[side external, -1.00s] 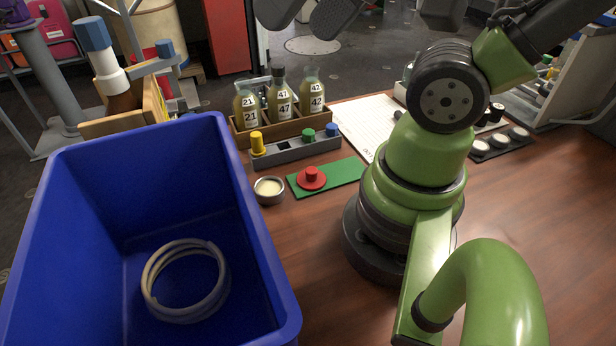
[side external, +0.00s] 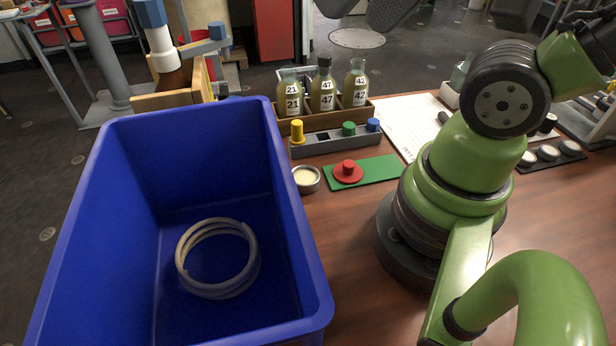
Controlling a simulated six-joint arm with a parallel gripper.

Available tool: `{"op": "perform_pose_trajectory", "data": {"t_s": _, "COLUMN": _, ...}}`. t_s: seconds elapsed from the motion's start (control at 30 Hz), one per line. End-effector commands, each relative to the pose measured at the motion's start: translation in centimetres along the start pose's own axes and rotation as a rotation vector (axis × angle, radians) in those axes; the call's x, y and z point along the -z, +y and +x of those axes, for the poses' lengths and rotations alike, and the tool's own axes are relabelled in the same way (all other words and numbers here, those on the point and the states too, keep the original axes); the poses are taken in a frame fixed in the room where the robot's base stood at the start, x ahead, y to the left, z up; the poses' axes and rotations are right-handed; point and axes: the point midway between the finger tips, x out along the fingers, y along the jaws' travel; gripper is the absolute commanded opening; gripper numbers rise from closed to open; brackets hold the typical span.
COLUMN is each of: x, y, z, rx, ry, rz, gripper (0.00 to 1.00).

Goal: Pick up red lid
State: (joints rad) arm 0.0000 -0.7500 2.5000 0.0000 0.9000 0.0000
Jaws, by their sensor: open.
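The red lid (side external: 348,173) is a round flat disc with a small upright knob. It lies on a green mat (side external: 382,171) on the wooden table, left of my arm's base. My gripper (side external: 367,10) shows only in part at the top edge, as dark grey fingers set apart. It is open, with nothing seen between the fingers. It is well above the table and not touching the lid. The rest of it is cut off by the frame.
A large blue bin (side external: 318,290) with a coiled hose (side external: 218,283) stands at left. A small round cup (side external: 306,179) sits beside the mat. Behind are a grey holder (side external: 330,143) with coloured knobs and a wooden bottle rack (side external: 338,122). Bare table lies in front of the mat.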

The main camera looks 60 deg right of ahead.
Motion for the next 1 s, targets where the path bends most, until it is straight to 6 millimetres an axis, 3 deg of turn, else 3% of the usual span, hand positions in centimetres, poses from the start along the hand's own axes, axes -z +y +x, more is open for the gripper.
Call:
{"op": "perform_pose_trajectory", "data": {"t_s": 0.43, "x": 0.0, "y": 0.0, "z": 0.0, "rx": 0.000, "ry": 0.000, "rz": 0.000, "gripper": 0.80}}
{"op": "perform_pose_trajectory", "data": {"t_s": 0.57, "x": 0.0, "y": 0.0, "z": 0.0, "rx": 0.000, "ry": 0.000, "rz": 0.000, "gripper": 0.55}}
{"op": "perform_pose_trajectory", "data": {"t_s": 0.87, "x": 0.1, "y": 0.1, "z": 0.2, "rx": -0.009, "ry": -0.006, "rz": 0.006, "gripper": 0.55}}
{"op": "perform_pose_trajectory", "data": {"t_s": 1.0, "x": 0.9, "y": 1.4, "z": 2.1, "rx": -0.080, "ry": -0.047, "rz": 0.053, "gripper": 0.55}}
